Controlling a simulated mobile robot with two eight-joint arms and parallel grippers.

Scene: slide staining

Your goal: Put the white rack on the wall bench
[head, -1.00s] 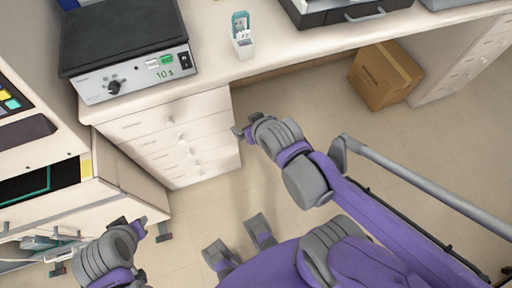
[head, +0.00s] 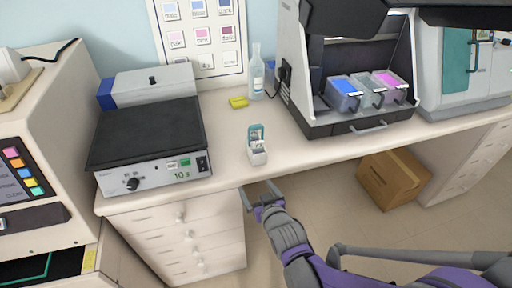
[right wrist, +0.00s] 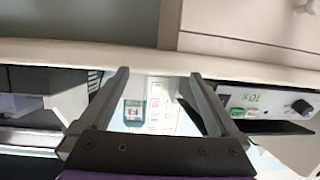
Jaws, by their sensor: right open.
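The small white rack (head: 258,157) stands upright near the front edge of the wall bench (head: 330,150), with a teal-framed piece rising at its back. My right gripper (head: 260,190) is open and empty, just in front of the bench edge and below the rack in the head view. In the right wrist view, the open fingers (right wrist: 159,75) point toward the bench edge, and the teal piece of the rack (right wrist: 133,109) shows between them. The rack and the fingers are apart. My left gripper is out of view.
A black-topped heater (head: 150,135) stands left of the rack. A stainer with coloured trays (head: 330,125) stands to the right. A cardboard box (head: 393,178) is under the bench.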

